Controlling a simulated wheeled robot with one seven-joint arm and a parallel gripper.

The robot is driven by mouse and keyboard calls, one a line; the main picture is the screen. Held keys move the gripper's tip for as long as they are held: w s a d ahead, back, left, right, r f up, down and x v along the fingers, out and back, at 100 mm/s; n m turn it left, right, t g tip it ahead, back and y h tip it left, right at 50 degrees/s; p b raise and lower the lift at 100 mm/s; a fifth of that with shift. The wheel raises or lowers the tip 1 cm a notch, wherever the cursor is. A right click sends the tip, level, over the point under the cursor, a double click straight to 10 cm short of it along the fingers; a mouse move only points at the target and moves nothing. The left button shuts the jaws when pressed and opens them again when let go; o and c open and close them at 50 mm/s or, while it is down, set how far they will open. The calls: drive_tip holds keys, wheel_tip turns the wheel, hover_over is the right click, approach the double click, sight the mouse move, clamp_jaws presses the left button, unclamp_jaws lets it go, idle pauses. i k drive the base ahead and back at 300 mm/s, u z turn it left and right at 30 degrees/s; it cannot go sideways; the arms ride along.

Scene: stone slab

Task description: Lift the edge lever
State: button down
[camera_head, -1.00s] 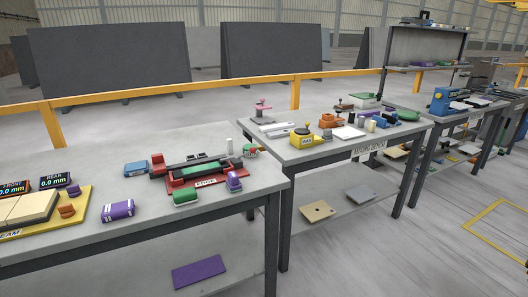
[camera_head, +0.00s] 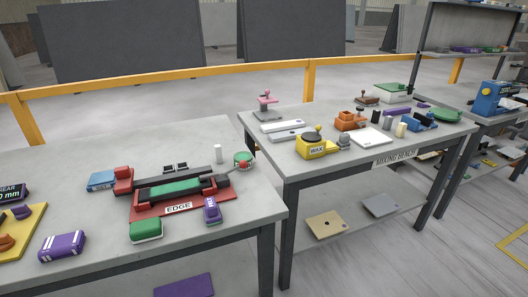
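The edge fixture is a red base (camera_head: 150,211) with a white "EDGE" label, on the near left table. A green strip (camera_head: 175,188) lies between dark bars on it. At its right end a dark arm with a red knob (camera_head: 244,165) reaches out low to the right; it looks like the lever, lying nearly flat. The knob overlaps a green round piece (camera_head: 242,156) in the picture, and I cannot tell whether they touch. My gripper is not in view.
A green block (camera_head: 146,231) and a purple block (camera_head: 212,211) sit at the fixture's front, a blue block (camera_head: 102,180) to its left. A white cylinder (camera_head: 218,153) stands behind. The mixing bench (camera_head: 300,171) stands to the right across a narrow gap.

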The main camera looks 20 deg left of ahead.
sight(243, 164)
drive_tip(key=u, duration=0.6)
drive_tip(key=i, duration=1.1)
drive_tip(key=u, duration=0.8)
